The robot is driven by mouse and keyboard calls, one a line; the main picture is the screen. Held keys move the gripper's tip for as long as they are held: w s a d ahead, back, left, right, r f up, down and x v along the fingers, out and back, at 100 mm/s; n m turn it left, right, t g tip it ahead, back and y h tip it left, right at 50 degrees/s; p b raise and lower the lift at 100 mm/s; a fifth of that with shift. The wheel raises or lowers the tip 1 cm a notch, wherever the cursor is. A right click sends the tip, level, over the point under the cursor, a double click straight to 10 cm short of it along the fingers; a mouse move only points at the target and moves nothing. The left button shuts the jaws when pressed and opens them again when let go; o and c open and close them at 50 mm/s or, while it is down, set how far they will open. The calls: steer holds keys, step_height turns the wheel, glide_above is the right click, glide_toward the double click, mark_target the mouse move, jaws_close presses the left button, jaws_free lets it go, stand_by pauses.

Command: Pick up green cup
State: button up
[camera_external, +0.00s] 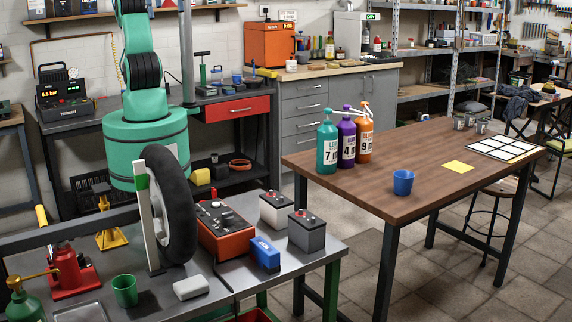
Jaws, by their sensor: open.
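The green cup (125,290) stands upright on the grey metal workbench (215,307) at the lower left. It looks empty, with its open rim up. A white block lies to its right, and a wheel on a stand rises behind it. My teal arm rises from its round base and leaves the picture at the top. My gripper is outside the frame, so its place relative to the cup cannot be seen.
The wheel (171,207), red jack (68,271), green oil can (24,301), white block (191,287) and orange charger (225,230) crowd around the cup. A blue cup (403,182) and several bottles stand on the wooden table (450,150). Bare bench lies just right of the cup.

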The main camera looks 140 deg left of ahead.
steer(key=w+d+r, duration=0.2)
steer(key=w+d, duration=0.3)
steer(key=w, duration=0.4)
steer(key=m+g+b, duration=0.1)
steer(key=m+g, duration=0.1)
steer(key=g, duration=0.1)
glide_above(126, 292)
steer(key=s, duration=0.4)
step_height(126, 292, down, 58)
steer(key=shift+a, duration=0.4)
steer(key=shift+w+f+b, duration=0.15)
steer(key=shift+f+b, duration=0.15)
steer(key=shift+f, duration=0.7)
